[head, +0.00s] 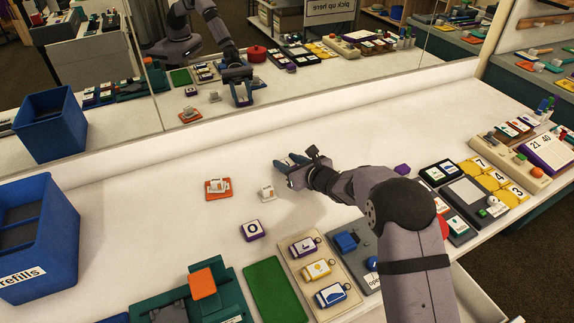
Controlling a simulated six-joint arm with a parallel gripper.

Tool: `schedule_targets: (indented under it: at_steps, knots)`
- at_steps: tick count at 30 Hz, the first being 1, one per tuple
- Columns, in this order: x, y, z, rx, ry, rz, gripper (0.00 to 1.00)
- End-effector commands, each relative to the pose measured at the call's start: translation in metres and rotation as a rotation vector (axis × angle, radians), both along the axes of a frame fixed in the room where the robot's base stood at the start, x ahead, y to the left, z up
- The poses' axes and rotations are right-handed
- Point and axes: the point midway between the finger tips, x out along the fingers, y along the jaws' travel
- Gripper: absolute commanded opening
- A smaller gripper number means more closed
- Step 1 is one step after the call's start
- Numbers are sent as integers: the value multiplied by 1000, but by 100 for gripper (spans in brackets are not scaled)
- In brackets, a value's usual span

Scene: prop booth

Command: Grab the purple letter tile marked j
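A purple tile with a white top (252,231) lies on the white table at center; its dark mark looks like an o. A small purple block (402,169) lies right of my forearm, with no letter readable on it. I cannot make out a tile marked j. My gripper (290,166) is low over the middle of the table, behind and right of the white-topped tile and apart from it.
An orange tile (217,188) and a small white piece (266,192) lie left of my gripper. A beige tray with tags (290,262), a green mat (276,290) and a blue refills bin (38,240) are nearer. A mirror (300,90) behind reflects the scene. Black trays (438,172) stand right.

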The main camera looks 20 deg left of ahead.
Motion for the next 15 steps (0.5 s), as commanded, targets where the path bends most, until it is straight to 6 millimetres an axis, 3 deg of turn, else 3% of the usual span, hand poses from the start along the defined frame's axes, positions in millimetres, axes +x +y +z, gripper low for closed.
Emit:
schedule_targets:
  at_steps: [2,15]
  knots:
    - [0,0,0,0,0,0,16]
    - [0,0,11,2,-3,0,16]
